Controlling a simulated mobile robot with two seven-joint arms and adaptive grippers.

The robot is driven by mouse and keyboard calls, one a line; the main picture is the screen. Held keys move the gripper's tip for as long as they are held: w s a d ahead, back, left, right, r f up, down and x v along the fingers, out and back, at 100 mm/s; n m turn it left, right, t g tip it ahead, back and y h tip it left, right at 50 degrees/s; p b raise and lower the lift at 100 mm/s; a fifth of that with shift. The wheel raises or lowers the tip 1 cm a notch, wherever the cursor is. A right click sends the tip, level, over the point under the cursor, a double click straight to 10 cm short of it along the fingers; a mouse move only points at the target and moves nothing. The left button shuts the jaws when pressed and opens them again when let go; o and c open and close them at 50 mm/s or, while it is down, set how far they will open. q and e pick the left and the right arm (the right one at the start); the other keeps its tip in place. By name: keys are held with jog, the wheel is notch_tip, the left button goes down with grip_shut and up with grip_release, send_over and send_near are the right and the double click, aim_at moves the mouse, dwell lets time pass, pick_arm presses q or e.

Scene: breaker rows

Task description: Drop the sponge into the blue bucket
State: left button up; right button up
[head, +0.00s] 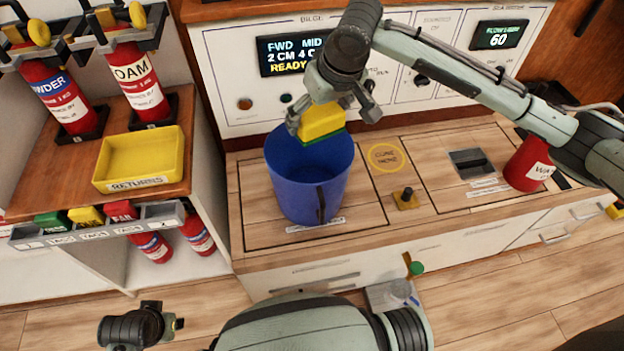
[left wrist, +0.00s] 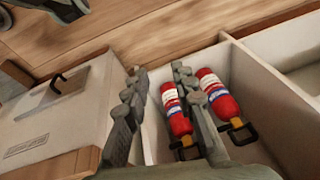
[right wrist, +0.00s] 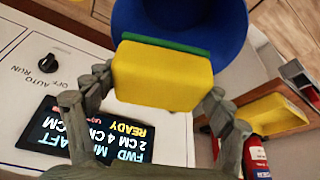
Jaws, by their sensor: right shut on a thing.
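The yellow sponge (head: 320,121) with a green layer is between the fingers of my right gripper (head: 332,118), which is shut on it. In the head view the sponge overlaps the back of the mouth of the blue bucket (head: 305,190), green side down. The bucket stands upright on the wooden counter. In the right wrist view the sponge (right wrist: 162,75) is between both fingers, with the bucket (right wrist: 205,22) beyond it. My left gripper shows in the left wrist view (left wrist: 158,85) with its fingers apart, away from the bucket and low over the floor.
A yellow returns tray (head: 140,160) sits on the shelf at left, below red extinguishers (head: 137,80). A panel with displays (head: 290,55) rises behind the bucket. A knob (head: 405,198) and a red container (head: 528,165) stand to the right on the counter.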

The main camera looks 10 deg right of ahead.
pick_arm(q)
jog(key=shift+w+r+b, duration=0.1)
jog(key=shift+r+b, duration=0.25)
jog(key=shift+r, duration=1)
pick_arm(e)
jog(key=shift+f, duration=0.4)
jog(key=o, duration=1)
jog(key=shift+r, duration=0.15)
jog(key=v, duration=1.1)
jog(key=shift+s+r, duration=0.25)
jog(key=shift+r, duration=0.1)
jog(key=shift+f, duration=0.1)
